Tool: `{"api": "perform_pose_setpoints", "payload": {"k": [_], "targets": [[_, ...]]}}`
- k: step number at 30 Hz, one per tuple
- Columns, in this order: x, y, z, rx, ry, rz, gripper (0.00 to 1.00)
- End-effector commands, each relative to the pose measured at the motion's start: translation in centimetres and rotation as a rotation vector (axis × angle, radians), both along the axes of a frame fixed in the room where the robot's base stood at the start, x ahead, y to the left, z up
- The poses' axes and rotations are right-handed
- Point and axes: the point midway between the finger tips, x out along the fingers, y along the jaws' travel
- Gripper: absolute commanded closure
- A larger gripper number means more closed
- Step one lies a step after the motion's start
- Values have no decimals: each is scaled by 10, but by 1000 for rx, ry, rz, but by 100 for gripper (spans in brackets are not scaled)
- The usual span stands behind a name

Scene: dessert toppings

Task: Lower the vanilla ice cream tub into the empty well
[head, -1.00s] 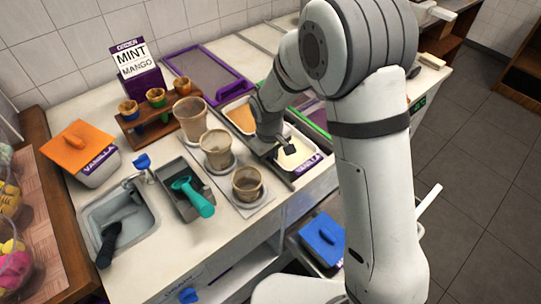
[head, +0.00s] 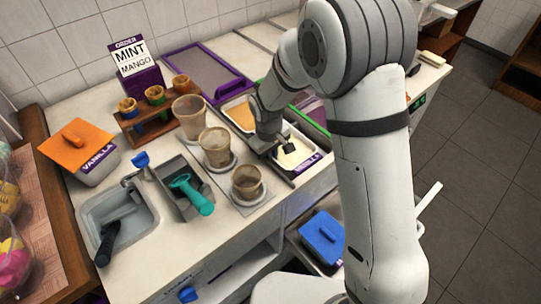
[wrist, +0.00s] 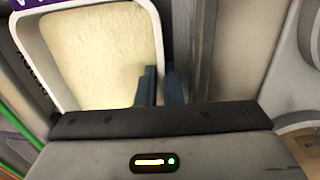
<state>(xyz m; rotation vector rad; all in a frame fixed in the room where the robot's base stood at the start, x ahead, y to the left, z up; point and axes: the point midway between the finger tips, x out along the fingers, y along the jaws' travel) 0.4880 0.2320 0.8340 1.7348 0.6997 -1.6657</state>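The vanilla tub (head: 308,166) is a white rectangular tub of pale cream ice cream with a purple VANILLA label on its near right end. It is level at the well in the counter, beside the tan tub; I cannot tell whether it rests on the bottom. My gripper (head: 288,147) is at its left side. In the wrist view the vanilla tub (wrist: 105,50) fills the upper left, and my gripper's two dark fingers (wrist: 160,86) stand close together on either side of its rim. The well's floor is hidden under the tub.
A tan ice cream tub (head: 240,116) sits just behind. Stacked cups (head: 247,183) stand left of the well. A scoop with a teal handle (head: 192,192) lies in a grey tray. An orange-lidded tub (head: 75,139) stands far left; a blue-lidded tub (head: 322,238) is lower down.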

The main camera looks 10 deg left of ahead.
Motion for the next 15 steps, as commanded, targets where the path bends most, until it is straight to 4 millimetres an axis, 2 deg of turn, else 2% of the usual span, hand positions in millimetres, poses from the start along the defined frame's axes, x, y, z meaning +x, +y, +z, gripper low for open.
{"api": "perform_pose_setpoints", "payload": {"k": [1,8,15], "targets": [[0,0,0,0,0,0,89],[-1,-1,-1,-2,3,0,71],[-2,-1,-1,-3,5,0,71]]}}
